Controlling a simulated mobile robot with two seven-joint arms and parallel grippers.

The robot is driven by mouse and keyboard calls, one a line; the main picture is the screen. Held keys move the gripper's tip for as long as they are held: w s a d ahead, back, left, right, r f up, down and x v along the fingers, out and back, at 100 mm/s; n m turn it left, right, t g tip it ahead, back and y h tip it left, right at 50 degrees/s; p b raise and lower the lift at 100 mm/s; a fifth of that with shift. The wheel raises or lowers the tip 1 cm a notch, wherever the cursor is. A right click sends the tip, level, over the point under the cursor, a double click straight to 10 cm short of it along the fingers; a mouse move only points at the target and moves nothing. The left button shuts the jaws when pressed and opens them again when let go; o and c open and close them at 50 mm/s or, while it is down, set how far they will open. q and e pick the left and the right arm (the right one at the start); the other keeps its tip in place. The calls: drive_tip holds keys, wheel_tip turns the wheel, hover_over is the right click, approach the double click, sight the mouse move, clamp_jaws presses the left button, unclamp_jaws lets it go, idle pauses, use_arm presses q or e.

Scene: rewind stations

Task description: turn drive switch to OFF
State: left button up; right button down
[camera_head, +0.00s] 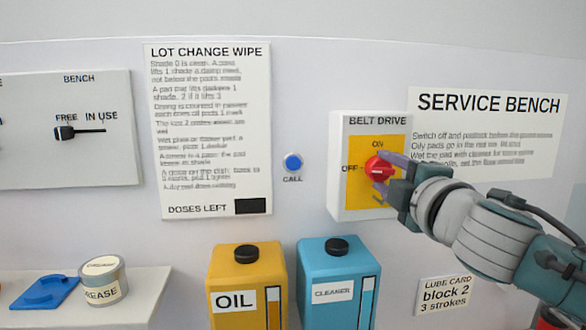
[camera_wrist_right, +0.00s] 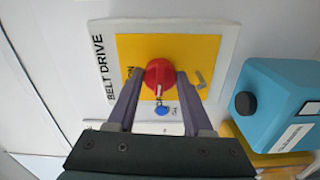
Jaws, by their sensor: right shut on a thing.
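The drive switch is a red round knob (camera_head: 377,168) on the yellow plate of the BELT DRIVE box (camera_head: 350,209), with ON above it and OFF to its left. In the right wrist view the knob (camera_wrist_right: 158,72) sits between the fingers, and its white mark points down the picture, toward the OFF side. My right gripper (camera_head: 383,171) is shut on the knob, its purple fingers on either side; it also shows in the right wrist view (camera_wrist_right: 157,88). The fingers cover part of the plate. My left gripper is not in view.
A blue CALL button (camera_head: 292,162) is on the wall left of the box. Below stand a yellow OIL container (camera_head: 247,278) and a blue CLEANER container (camera_head: 325,268). A shelf at lower left holds a grease tin (camera_head: 103,280) and a blue tray (camera_head: 45,292).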

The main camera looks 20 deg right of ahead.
drive_tip(key=shift+n, duration=0.7)
drive_tip(key=shift+c, duration=1.5)
unclamp_jaws()
